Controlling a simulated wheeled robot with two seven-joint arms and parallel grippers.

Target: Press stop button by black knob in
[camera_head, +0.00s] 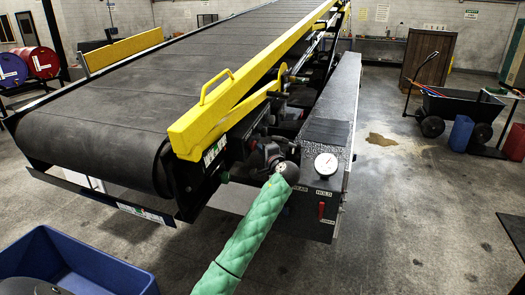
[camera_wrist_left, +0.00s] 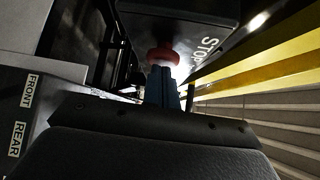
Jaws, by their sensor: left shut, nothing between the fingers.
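In the left wrist view a red round stop button (camera_wrist_left: 163,57) sits on a dark panel (camera_wrist_left: 185,18) lettered STOP. My left gripper's fingers (camera_wrist_left: 163,72) are shut and empty, with their tips right at the button's near side. I cannot tell whether they touch it. In the head view my left gripper (camera_head: 268,153), at the end of the green-sleeved arm, is beside the belt loader's front corner, left of the grey control box. It hides the button there. I cannot make out a black knob for certain. My right gripper is not in view.
The control box top carries a white dial (camera_head: 326,164), and its front has a red lever (camera_head: 321,210). A yellow rail (camera_head: 225,110) runs above the gripper along the belt (camera_head: 110,95). A blue bin (camera_head: 95,265) stands at lower left.

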